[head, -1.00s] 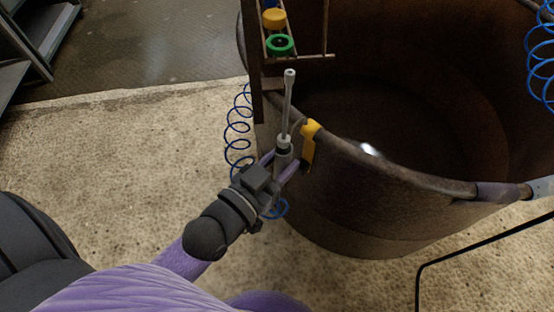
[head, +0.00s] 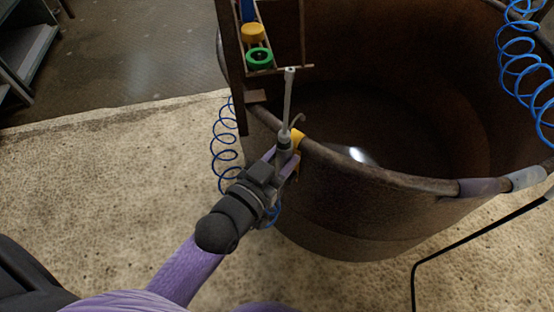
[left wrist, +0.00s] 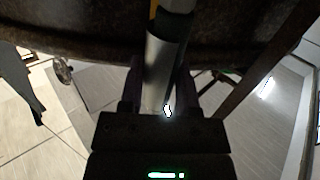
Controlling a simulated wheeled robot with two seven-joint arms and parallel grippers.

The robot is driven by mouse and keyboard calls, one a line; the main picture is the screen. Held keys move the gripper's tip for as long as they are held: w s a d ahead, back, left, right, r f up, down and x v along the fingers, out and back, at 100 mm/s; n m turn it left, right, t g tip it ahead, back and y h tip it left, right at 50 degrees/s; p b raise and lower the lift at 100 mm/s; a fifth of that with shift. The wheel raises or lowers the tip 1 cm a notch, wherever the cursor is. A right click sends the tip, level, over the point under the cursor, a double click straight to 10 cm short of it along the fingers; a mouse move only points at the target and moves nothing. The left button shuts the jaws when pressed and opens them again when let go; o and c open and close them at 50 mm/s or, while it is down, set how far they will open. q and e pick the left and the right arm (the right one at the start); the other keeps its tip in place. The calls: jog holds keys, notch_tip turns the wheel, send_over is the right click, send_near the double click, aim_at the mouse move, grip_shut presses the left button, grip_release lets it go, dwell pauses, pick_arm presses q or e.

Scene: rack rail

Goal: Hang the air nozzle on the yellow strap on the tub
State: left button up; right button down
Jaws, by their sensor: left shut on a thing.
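The air nozzle (head: 287,103) is a slim grey tube, held upright with its tip up. A small curved hook shows at its right side in the head view. My left gripper (head: 285,158) is shut around the nozzle's lower body, which also shows as a grey cylinder (left wrist: 160,70) in the left wrist view. The yellow strap (head: 298,138) hangs over the rim of the rusty tub (head: 340,200). It is right behind the nozzle and partly hidden by it; I cannot tell whether they touch. My right gripper is not in view.
A rack (head: 232,70) with a yellow ring (head: 253,32) and a green ring (head: 259,58) stands at the tub's left edge. A blue coiled hose (head: 222,145) hangs by the nozzle. Another blue coil (head: 520,60) hangs at the right. The floor at left is clear.

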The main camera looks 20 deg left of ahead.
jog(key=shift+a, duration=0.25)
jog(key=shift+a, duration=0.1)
pick_arm(q)
jog(key=shift+f, duration=0.25)
jog(key=shift+f+b, duration=0.7)
jog(key=shift+f, duration=0.3)
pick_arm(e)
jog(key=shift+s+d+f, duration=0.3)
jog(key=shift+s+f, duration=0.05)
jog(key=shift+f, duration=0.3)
pick_arm(q)
jog(key=shift+f+b, duration=0.5)
jog(key=shift+f, duration=0.3)
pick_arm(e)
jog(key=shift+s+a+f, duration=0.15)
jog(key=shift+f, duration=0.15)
